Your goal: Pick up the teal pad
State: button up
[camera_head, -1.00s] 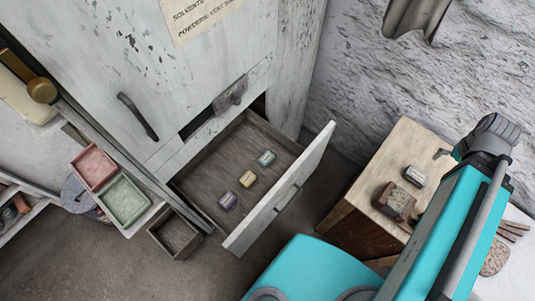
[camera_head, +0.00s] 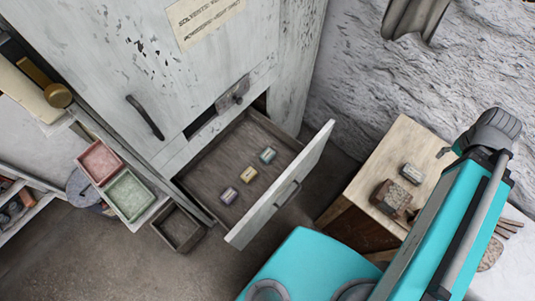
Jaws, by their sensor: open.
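The teal pad (camera_head: 268,155) is a small block with a pale label on top. It lies in the open grey drawer (camera_head: 196,185) of the cabinet, at the far right of a row of three pads. A yellow pad (camera_head: 248,175) lies beside it, then a purple pad (camera_head: 229,195) nearest the left. The three lie apart from each other. My teal arm link shows at the lower right, well away from the drawer. I cannot make out my gripper in this view.
The drawer front (camera_head: 282,187) stands out from the worn white cabinet (camera_head: 95,60). A pink tray (camera_head: 99,162), a green tray (camera_head: 130,196) and an empty dark box (camera_head: 180,229) are at the left. A wooden stand (camera_head: 405,145) at the right holds small blocks.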

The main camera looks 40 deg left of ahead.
aim_at(266, 155)
jog(key=u, duration=1.8)
